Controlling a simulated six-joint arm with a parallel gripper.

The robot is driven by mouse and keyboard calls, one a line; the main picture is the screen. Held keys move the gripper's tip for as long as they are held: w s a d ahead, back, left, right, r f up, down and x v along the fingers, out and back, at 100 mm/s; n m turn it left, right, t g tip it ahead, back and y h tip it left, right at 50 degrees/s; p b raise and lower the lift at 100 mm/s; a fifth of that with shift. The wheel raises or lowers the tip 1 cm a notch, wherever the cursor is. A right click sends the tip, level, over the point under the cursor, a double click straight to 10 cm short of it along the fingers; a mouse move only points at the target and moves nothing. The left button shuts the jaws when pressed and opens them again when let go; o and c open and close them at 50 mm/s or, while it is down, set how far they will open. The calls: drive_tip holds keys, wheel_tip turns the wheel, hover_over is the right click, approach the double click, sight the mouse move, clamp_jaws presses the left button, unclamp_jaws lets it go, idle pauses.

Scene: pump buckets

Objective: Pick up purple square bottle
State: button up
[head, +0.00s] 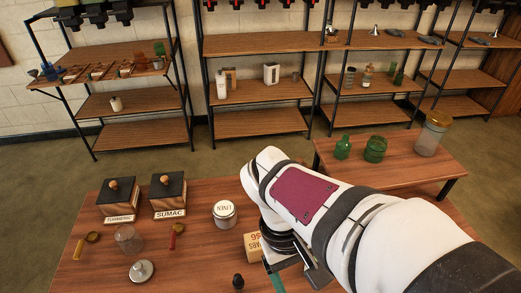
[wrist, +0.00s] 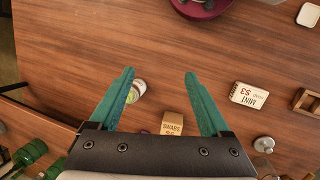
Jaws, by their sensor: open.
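I cannot clearly make out a purple square bottle in either view. In the wrist view a small purple patch (wrist: 145,132) shows just above the gripper's dark body, mostly hidden, so its shape cannot be told. A dark red-purple round thing (wrist: 201,9) is cut off at the top edge of that view. My gripper (wrist: 160,74) is open above the wooden table, its two teal fingers wide apart with nothing between the tips. In the head view, a teal finger shows at the bottom edge, while my arm covers much of the table's right part.
A wooden box marked SWABS (wrist: 172,122), a small white jar (wrist: 137,91) and a MINT card (wrist: 248,95) lie below the gripper. Labelled boxes (head: 168,195), a LINEN jar (head: 224,214) and a glass (head: 128,238) stand left. A side table (head: 400,179) holds green bottles.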

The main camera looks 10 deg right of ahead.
drive_tip(key=w+a+f+n+t+h, duration=0.2)
drive_tip(key=w+a+f+n+h, duration=0.15)
drive_tip(key=w+n, duration=0.4)
drive_tip(key=w+a+f+n+t+h, duration=0.25)
drive_tip(key=w+f+n, duration=0.3)
drive_tip(key=w, duration=0.35)
drive_tip(key=w+a+f+n+t+h, duration=0.2)
drive_tip(key=w+f+n+t+h, duration=0.15)
drive_tip(key=w+n, duration=0.45)
drive_tip(key=shift+g, duration=0.4)
drive_tip(key=x, duration=1)
drive_tip(key=r+x, duration=0.1)
drive_tip(key=x, duration=0.4)
drive_tip(key=shift+w+d+f, duration=0.1)
drive_tip(key=shift+d+f, duration=0.05)
drive_tip(key=shift+d, duration=0.4)
clamp_jaws()
